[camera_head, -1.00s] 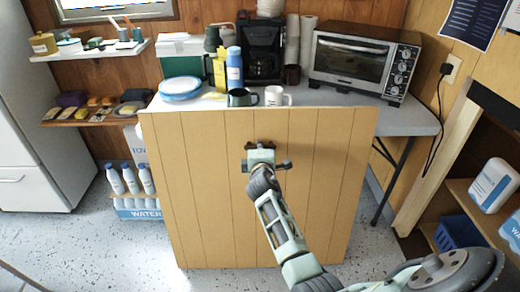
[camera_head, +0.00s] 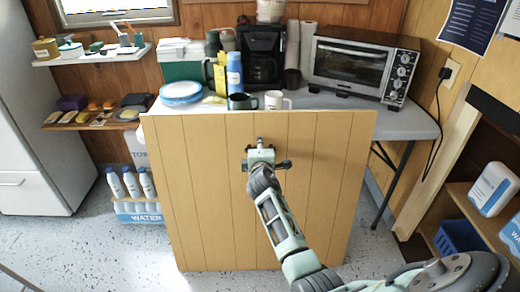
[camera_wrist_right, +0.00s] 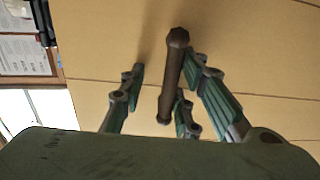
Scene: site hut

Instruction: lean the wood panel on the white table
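The wood panel (camera_head: 335,180) is a large tan board with vertical grooves. It stands on its lower edge in front of the white table (camera_head: 408,124), its top edge just above the table's front edge. I cannot tell whether they touch. My right gripper (camera_head: 260,148) is at the upper middle of the panel. In the right wrist view, its green-grey fingers (camera_wrist_right: 160,98) are spread on both sides of a dark brown bar handle (camera_wrist_right: 172,75), with a gap on the left side. The panel face (camera_wrist_right: 115,45) fills the background. My left gripper is not in view.
On the table are a toaster oven (camera_head: 360,68), a coffee maker (camera_head: 262,55), two mugs (camera_head: 277,100), blue plates (camera_head: 181,90) and a blue bottle (camera_head: 234,72). Water bottles (camera_head: 131,183) stand left of the panel. A shelf unit (camera_head: 465,200) is at the right. Speckled floor lies in front.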

